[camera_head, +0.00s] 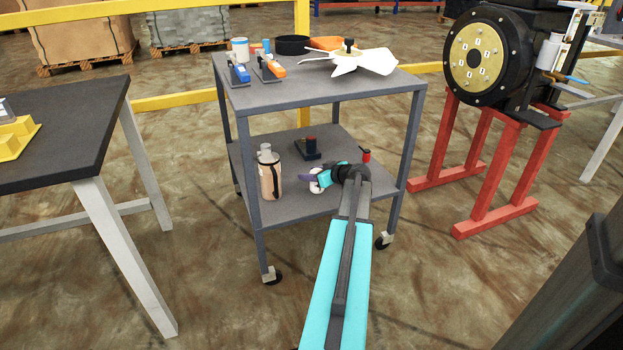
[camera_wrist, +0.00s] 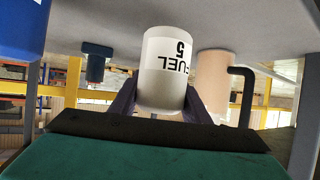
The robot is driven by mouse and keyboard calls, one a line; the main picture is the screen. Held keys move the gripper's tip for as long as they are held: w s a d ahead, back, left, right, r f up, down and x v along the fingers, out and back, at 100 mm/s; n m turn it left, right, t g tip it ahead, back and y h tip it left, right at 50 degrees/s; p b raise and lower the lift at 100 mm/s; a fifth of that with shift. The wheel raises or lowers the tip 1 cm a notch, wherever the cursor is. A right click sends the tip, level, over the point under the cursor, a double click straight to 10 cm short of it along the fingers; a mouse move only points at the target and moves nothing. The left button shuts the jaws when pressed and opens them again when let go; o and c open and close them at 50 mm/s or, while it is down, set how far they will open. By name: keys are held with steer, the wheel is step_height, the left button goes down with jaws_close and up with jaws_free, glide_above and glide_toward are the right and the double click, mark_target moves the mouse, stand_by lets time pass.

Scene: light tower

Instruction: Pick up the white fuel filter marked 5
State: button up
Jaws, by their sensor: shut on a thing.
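The white fuel filter (camera_wrist: 163,70) is large in the middle of the wrist view, which looks upside down; "FUEL 5" reads inverted on its side. In the head view it is a small white shape (camera_head: 316,188) at the cart's lower shelf, partly hidden by my gripper. My gripper (camera_head: 311,178) is shut on the filter. Its purple fingers (camera_wrist: 160,103) lie on both sides of it in the wrist view. I cannot tell whether the filter touches the shelf (camera_head: 290,207) or is just above it.
A tan canister (camera_head: 270,176) with a black pipe stands left on the lower shelf. The cart's top (camera_head: 300,93) is overhead, with a white fan (camera_head: 352,61). Cart posts flank the shelf; a black table (camera_head: 65,140) is left.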

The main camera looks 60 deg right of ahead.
step_height(320, 180, up, 7)
steer(key=p, duration=0.1)
steer(key=shift+p, duration=0.4)
steer(key=shift+s+f, duration=0.1)
steer(key=shift+f, duration=0.05)
